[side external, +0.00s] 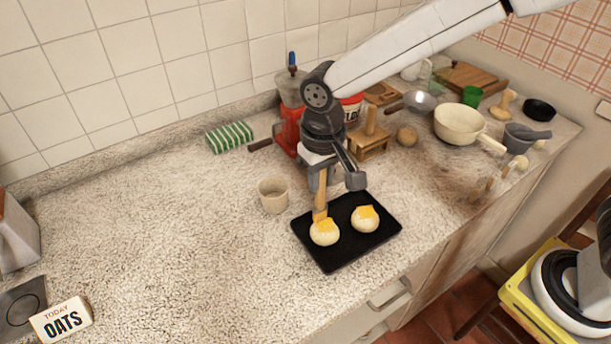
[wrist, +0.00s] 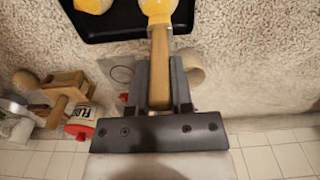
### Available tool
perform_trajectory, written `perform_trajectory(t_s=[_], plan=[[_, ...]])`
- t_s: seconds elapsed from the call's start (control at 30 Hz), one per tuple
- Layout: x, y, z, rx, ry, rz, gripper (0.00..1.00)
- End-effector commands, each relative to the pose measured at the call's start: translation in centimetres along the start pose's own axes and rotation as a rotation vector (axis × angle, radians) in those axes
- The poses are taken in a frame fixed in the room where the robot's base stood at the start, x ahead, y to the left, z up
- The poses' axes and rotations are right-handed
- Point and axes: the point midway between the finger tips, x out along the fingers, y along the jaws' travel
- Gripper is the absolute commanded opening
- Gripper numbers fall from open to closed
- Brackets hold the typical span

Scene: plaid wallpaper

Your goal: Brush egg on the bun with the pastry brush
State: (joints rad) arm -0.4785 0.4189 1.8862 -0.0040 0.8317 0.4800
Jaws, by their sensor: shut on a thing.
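My gripper (side external: 321,178) is shut on the wooden handle of the pastry brush (side external: 320,196), which points down. In the wrist view the handle of the brush (wrist: 160,65) lies between the fingers. The orange brush end is at the top of the left bun (side external: 324,236); whether it touches is hard to tell. That bun has yellow-orange on its top. The right bun (side external: 365,221) has a yellow-orange patch on top. Both buns sit on a black tray (side external: 342,259), whose edge also shows in the wrist view (wrist: 115,28).
A small beige cup (side external: 273,196) stands left of the tray. A red grinder (side external: 290,128), a wooden stand (side external: 371,142), a cream pan (side external: 460,125) and a mortar (side external: 522,137) crowd the back and right. An oats box (side external: 62,320) lies front left. The left counter is mostly clear.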

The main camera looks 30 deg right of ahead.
Motion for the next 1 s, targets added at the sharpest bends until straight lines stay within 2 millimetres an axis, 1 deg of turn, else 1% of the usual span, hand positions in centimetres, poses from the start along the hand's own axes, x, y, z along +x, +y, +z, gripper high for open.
perform_trajectory(t_s=[0.37, 0.53, 1.0], plan=[[0.0, 0.0, -0.2, 0.000, 0.000, 0.000, 0.00], [-0.4, 0.0, -0.2, 0.000, 0.002, -0.001, 0.00], [-3.6, 0.0, -0.2, 0.000, 0.003, -0.002, 0.00]])
